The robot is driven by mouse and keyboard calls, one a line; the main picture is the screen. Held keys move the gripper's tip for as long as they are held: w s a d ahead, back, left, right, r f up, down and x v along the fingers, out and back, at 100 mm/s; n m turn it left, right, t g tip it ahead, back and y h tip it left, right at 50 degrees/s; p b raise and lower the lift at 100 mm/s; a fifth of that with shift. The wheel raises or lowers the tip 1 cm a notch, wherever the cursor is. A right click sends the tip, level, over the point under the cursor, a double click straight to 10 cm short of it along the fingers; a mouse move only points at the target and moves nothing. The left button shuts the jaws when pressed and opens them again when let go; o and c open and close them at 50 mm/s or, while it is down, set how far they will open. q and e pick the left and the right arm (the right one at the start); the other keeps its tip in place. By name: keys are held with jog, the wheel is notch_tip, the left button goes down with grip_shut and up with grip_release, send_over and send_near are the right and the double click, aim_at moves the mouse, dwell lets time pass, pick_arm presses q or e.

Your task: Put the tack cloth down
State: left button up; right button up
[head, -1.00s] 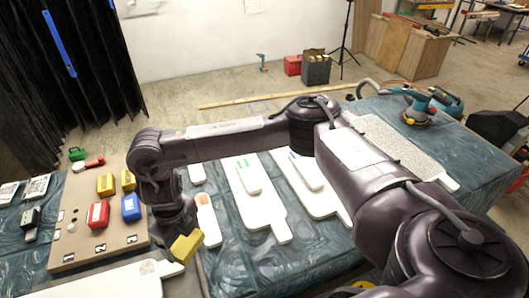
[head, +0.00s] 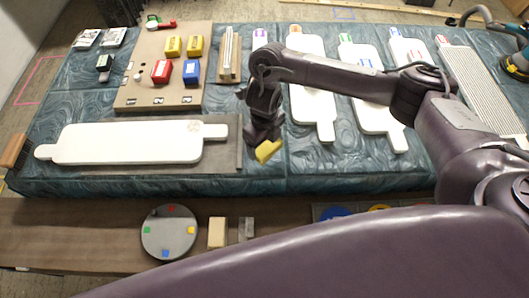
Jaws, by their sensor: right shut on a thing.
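A small yellow block-shaped thing, which I take for the tack cloth (head: 268,151), hangs at the fingertips of my right gripper (head: 263,138). The gripper points down and is shut on it. It shows over the cloth-covered table near its front edge, right of the long white panel (head: 130,143). I cannot tell whether the yellow thing touches the table. My left gripper is not in view.
A brown board (head: 130,97) holds yellow, red and blue boxes. Several white paddle-shaped panels (head: 312,95) lie at the right. A brush (head: 15,151) lies at the left edge. A lower ledge (head: 100,225) in front carries a round grey disc (head: 169,232) and a tan block (head: 217,232).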

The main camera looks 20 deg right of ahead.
aim_at(264, 151)
jog(key=shift+f, duration=0.95)
notch_tip(264, 151, down, 4)
jog(key=shift+r+b, duration=0.25)
jog(key=shift+b, duration=0.8)
jog(key=shift+f, duration=0.15)
jog(key=shift+w, duration=0.1)
